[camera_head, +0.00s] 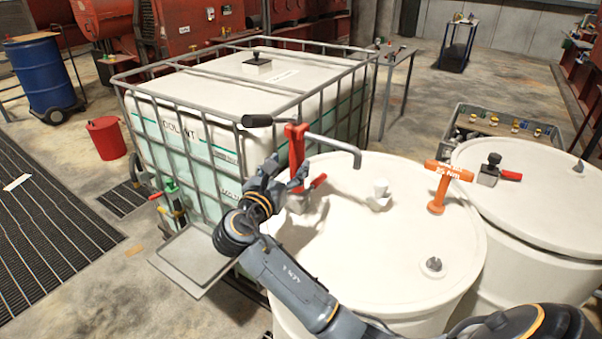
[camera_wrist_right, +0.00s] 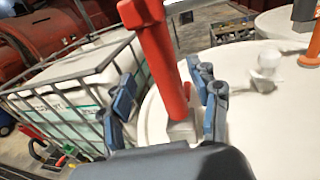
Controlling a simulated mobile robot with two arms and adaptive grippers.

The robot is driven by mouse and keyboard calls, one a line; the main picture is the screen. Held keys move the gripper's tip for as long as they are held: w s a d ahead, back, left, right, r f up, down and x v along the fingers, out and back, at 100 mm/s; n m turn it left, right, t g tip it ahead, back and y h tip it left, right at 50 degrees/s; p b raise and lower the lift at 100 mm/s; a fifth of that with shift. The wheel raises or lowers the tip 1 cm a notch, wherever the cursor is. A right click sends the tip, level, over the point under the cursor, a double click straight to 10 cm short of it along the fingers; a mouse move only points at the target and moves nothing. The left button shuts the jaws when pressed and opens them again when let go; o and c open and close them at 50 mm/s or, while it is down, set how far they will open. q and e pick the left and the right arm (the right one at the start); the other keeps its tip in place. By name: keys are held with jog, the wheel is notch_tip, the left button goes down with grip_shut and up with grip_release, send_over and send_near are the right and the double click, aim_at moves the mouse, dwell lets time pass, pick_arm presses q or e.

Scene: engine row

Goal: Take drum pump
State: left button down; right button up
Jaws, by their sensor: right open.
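The drum pump (camera_head: 296,150) is a red upright column with a black-gripped handle and a grey spout pipe, standing on the near white drum (camera_head: 345,240). In the right wrist view its red column (camera_wrist_right: 160,60) rises, tilted in the picture, from a pale base on the drum lid. My right gripper (camera_head: 287,176) is open at the pump's lower part. In the right wrist view its blue-grey fingers (camera_wrist_right: 166,95) stand on both sides of the column, with gaps visible. Whether the column is fully between the fingertips in depth I cannot tell. My left gripper is not in view.
A caged white tank (camera_head: 225,95) stands close behind and left of the pump. On the drum lid are a white fitting (camera_head: 380,195), an orange tool (camera_head: 440,185) and a dark cap (camera_head: 433,265). A second white drum (camera_head: 535,215) stands at the right.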

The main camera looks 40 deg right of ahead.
aim_at(294, 156)
jog(key=shift+w+d+r+p, duration=0.3)
jog(key=shift+d+p, duration=0.1)
jog(key=shift+d, duration=0.15)
jog(key=shift+w+d+r+p, duration=0.25)
jog(key=shift+d+p, duration=0.15)
jog(key=shift+d, duration=0.1)
jog(key=shift+w+d+f, duration=0.15)
jog(key=shift+w+d, duration=0.1)
jog(key=shift+d, duration=0.25)
jog(key=shift+w+d+f, duration=0.1)
jog(key=shift+w+d, duration=0.15)
jog(key=shift+d, duration=0.2)
jog(key=shift+w+d, duration=0.1)
jog(key=shift+d, duration=0.1)
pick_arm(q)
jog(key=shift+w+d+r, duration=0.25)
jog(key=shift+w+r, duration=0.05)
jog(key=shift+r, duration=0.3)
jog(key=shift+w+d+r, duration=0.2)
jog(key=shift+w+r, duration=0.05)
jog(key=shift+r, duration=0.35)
pick_arm(e)
jog(key=shift+a+f, duration=0.1)
jog(key=shift+a, duration=0.1)
jog(key=shift+c, duration=1.2)
grip_shut()
jog(key=shift+r, duration=0.25)
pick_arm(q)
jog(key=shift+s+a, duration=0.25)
